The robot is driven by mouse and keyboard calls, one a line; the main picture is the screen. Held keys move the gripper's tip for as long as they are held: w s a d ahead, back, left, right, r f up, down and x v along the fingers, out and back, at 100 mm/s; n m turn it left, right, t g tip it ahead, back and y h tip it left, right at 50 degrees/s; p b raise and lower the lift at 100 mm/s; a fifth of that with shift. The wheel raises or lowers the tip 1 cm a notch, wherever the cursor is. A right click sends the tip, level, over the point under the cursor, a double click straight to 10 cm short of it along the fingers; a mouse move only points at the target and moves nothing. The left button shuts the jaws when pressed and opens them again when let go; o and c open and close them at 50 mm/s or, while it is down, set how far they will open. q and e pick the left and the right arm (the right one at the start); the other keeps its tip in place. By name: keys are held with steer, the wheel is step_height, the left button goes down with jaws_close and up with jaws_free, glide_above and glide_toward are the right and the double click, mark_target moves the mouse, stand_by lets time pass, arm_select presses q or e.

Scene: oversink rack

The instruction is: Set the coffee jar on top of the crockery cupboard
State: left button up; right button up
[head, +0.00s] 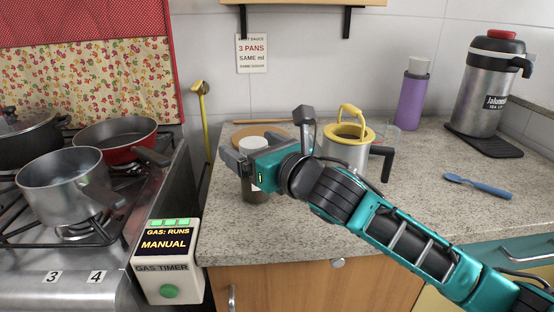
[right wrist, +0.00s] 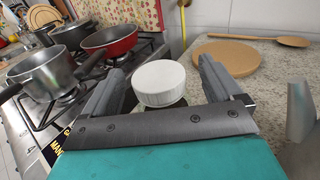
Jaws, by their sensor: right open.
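The coffee jar (head: 255,194), with a white lid and dark body, stands near the front left of the granite counter. My right gripper (head: 240,158) is open around its upper part in the head view, hiding much of it. In the right wrist view the white lid (right wrist: 160,82) lies between the two open fingers (right wrist: 163,72), with gaps visible on both sides. My left gripper is not in view. I cannot identify the crockery cupboard; only the bottom of a light wooden unit on black brackets (head: 300,3) shows at the top.
A steel pot with a yellow lid (head: 345,150) stands close to my right wrist. A round wooden board (head: 262,131) lies behind the jar. The gas timer (head: 168,262) and stove with pans (head: 65,183) are left. A purple bottle (head: 413,98) and steel flask (head: 487,85) stand right.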

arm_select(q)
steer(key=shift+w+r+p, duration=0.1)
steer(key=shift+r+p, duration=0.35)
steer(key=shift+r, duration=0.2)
arm_select(e)
steer(key=v, duration=1)
steer(key=shift+s, duration=0.25)
steer(key=shift+d, duration=0.15)
